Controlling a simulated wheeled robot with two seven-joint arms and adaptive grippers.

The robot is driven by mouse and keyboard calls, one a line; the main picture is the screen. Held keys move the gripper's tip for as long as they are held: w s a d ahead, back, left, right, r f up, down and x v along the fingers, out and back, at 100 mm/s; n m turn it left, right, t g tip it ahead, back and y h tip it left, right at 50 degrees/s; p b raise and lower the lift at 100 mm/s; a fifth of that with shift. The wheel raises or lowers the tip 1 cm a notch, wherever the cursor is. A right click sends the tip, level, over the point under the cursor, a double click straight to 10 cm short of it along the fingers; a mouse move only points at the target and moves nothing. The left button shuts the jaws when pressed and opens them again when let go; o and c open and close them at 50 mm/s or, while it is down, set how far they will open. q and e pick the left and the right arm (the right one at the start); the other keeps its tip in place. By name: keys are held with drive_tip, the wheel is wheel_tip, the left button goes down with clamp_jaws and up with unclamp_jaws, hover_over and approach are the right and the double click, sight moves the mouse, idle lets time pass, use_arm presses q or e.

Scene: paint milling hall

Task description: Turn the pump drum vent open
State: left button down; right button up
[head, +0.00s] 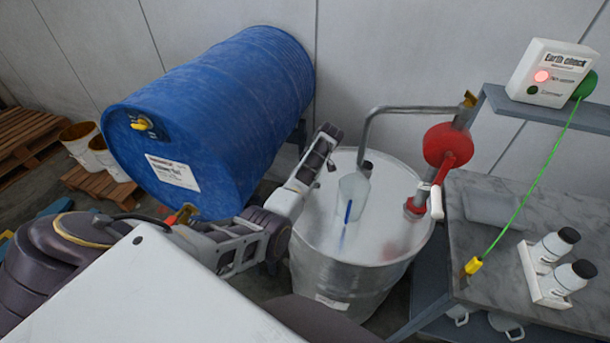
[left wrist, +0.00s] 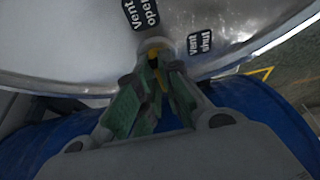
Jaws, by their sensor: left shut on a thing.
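The pump drum (head: 320,245) is a pale steel drum with a red hand pump (head: 447,147) on its lid. In the left wrist view, its lid (left wrist: 70,40) carries a "Vent open" label (left wrist: 141,12) and a "Vent shut" label (left wrist: 200,43). The drum vent (left wrist: 152,46) is a small round fitting with a yellow handle (left wrist: 158,76). My left gripper (left wrist: 156,72) is shut on the yellow handle. In the head view, my left arm reaches the drum's back-left edge; the vent is hidden there. I cannot tell which label the handle points to. My right gripper is not in view.
A grey bench (head: 470,225) at right holds white bottles (head: 556,245) and a yellow clamp (head: 473,265) on a green cable. The earth check box (head: 550,75) shows a red light.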

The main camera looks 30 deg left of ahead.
use_arm(q)
drive_tip(key=c, duration=1.6)
unclamp_jaws()
drive_tip(key=v, duration=1.2)
drive_tip(key=shift+s, duration=0.1)
